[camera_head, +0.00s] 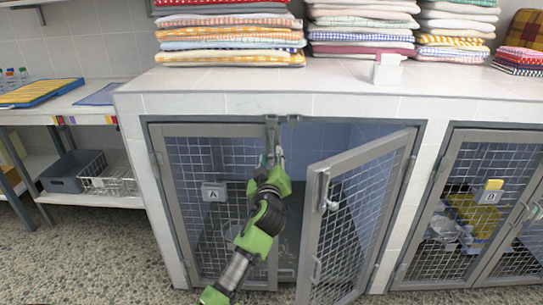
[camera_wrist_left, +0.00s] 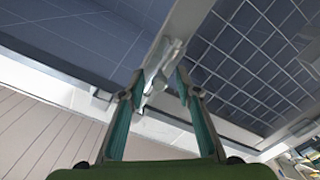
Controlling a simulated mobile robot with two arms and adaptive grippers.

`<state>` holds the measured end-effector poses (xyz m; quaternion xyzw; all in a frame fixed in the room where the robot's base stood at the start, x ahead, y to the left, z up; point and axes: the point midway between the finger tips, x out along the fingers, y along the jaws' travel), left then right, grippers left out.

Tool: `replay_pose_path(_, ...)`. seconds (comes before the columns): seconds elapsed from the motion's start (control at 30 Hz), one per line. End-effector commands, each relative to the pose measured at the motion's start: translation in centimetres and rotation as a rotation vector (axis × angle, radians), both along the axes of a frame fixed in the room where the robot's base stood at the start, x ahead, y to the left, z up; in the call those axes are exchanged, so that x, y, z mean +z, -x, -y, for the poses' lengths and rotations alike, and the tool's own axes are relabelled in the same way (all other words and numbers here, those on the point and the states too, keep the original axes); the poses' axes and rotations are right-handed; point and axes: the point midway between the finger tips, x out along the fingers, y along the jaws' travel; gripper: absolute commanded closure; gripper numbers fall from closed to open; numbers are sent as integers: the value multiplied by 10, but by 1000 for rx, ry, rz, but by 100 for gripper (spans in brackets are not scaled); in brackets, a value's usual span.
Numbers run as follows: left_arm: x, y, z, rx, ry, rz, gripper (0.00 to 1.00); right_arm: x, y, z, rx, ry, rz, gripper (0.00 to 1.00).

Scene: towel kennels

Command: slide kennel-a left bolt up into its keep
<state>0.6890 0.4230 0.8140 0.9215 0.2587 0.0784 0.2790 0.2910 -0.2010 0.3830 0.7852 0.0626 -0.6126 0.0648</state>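The left door of kennel A is closed; its mesh (camera_head: 205,165) carries an "A" plate (camera_head: 213,191). Its left bolt (camera_wrist_left: 160,72) is a pale metal piece on the door's grey edge bar, between my left fingertips in the wrist view. A keep (camera_head: 272,121) sits on the top frame above that edge. My left gripper (camera_head: 274,160) is at the upper part of the edge bar, just below the keep. The fingers (camera_wrist_left: 160,85) flank the bolt closely; whether they press on it is unclear. The arm hides part of the bar. My right gripper is not in view.
The right door (camera_head: 345,220) of kennel A stands swung open toward me, with its own latch (camera_head: 327,192). Kennel B (camera_head: 470,210) is at the right. Towel stacks (camera_head: 230,40) and a small white block (camera_head: 388,68) are on the counter (camera_head: 200,79). Shelves stand at the left.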

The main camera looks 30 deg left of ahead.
Motion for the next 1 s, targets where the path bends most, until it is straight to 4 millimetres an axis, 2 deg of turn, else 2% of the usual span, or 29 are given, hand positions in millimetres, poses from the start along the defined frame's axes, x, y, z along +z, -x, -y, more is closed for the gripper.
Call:
replay_pose_path(0.2,0,-15,-9,-1,0,0,69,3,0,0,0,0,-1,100)
replay_pose_path(0.5,0,-17,-10,-1,1,0,69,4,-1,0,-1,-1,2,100)
replay_pose_path(0.53,0,-17,-10,-1,1,0,72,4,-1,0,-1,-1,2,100)
replay_pose_path(0.63,0,-17,-10,-1,1,0,98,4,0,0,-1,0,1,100)
replay_pose_path(0.67,0,-17,-10,-1,1,0,100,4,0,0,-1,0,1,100)
replay_pose_path(0.9,4,-17,-9,-2,6,2,100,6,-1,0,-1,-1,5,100)
replay_pose_path(1.0,12,-17,-9,-2,8,5,100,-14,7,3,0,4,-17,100)
